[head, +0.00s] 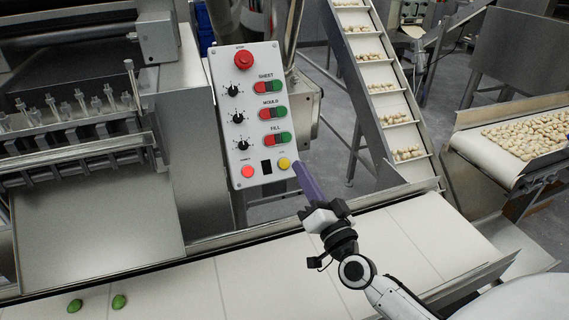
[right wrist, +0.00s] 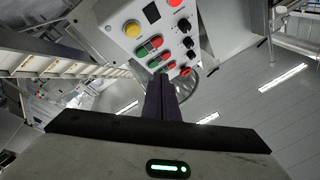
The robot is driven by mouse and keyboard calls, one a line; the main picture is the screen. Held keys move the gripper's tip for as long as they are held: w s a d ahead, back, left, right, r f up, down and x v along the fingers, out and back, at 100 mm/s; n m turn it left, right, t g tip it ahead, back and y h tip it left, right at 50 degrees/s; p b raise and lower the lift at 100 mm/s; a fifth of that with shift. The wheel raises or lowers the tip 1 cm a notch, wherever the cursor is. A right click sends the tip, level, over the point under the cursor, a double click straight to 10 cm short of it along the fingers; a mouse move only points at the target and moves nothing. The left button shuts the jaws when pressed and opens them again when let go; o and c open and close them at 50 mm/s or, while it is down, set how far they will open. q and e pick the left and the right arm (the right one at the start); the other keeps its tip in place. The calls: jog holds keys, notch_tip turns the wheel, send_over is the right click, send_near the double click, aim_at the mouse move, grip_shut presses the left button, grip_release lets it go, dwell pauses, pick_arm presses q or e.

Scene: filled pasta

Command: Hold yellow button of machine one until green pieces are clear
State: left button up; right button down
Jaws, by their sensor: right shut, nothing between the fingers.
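The yellow button (head: 284,163) is at the lower right of the grey control panel (head: 222,95) on the machine. It also shows in the right wrist view (right wrist: 133,29). My right gripper (head: 297,166) is shut and empty, its purple fingers pointing up at the panel. Its tips appear close to the yellow button; I cannot tell whether they touch it. In the right wrist view the button stands left of the fingers. Two green pieces (head: 74,305) (head: 119,301) lie on the white conveyor belt (head: 265,280) at the lower left. My left gripper is not in view.
The panel also has a red stop button (head: 243,59), black knobs, red-green switches and an orange-red button (head: 247,171). An inclined conveyor (head: 345,20) carries pale pieces behind. Another belt (head: 480,148) with pale pieces stands at the right. The front belt's middle is clear.

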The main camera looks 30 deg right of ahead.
aim_at(284, 164)
jog(key=w+d+f+b, duration=0.1)
jog(key=w+f+b, duration=0.3)
jog(key=w, duration=0.3)
jog(key=shift+d+f+b, duration=0.25)
jog(key=shift+d+b, duration=0.1)
jog(key=shift+b, duration=0.15)
dwell(0.3)
dwell(1.2)
jog(key=shift+w+f, duration=0.1)
jog(key=shift+w, duration=0.05)
jog(key=shift+w+f, duration=0.15)
jog(key=shift+w, duration=0.1)
